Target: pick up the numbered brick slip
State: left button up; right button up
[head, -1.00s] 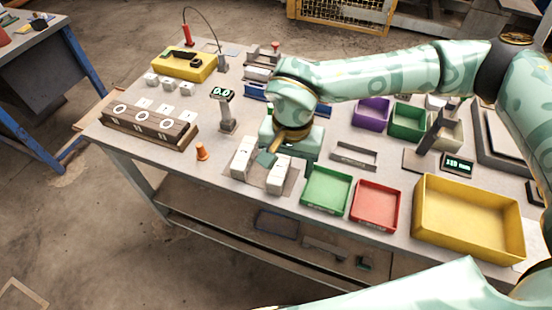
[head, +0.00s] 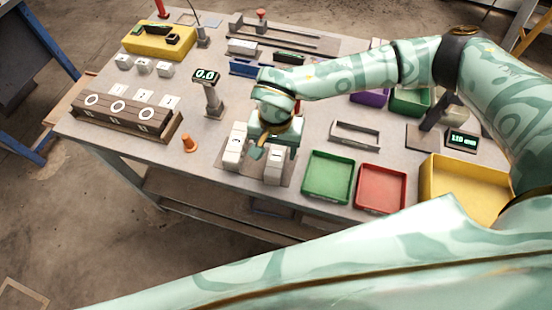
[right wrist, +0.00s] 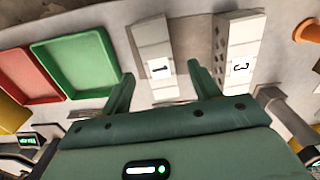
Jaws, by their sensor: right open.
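Two white bricks lie side by side on a mat (head: 252,178) near the front edge of the bench. In the right wrist view, one brick has a slip marked "1" (right wrist: 160,67) and the other has a slip marked "3" (right wrist: 240,68). The brick with the "1" (head: 273,167) is the right one in the head view, and the brick with the "3" (head: 234,148) is the left one. My right gripper (right wrist: 162,82) is open and empty above them. The "1" slip shows between its fingertips. My left gripper is out of view.
A green tray (head: 326,200) and a red tray (head: 381,209) stand close to the right of the mat. An orange cone (head: 190,143) and a display post (head: 212,100) stand to the left. A wooden holder (head: 150,122) lies farther left.

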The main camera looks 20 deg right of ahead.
aim_at(277, 156)
notch_tip(277, 156, down, 6)
jog(key=shift+w+d+r+b, duration=0.1)
jog(key=shift+r+b, duration=0.15)
jog(key=shift+b, duration=0.1)
jog(key=shift+c, duration=0.3)
jog(key=c, duration=1)
jog(key=shift+c, duration=0.8)
jog(key=shift+r, duration=0.15)
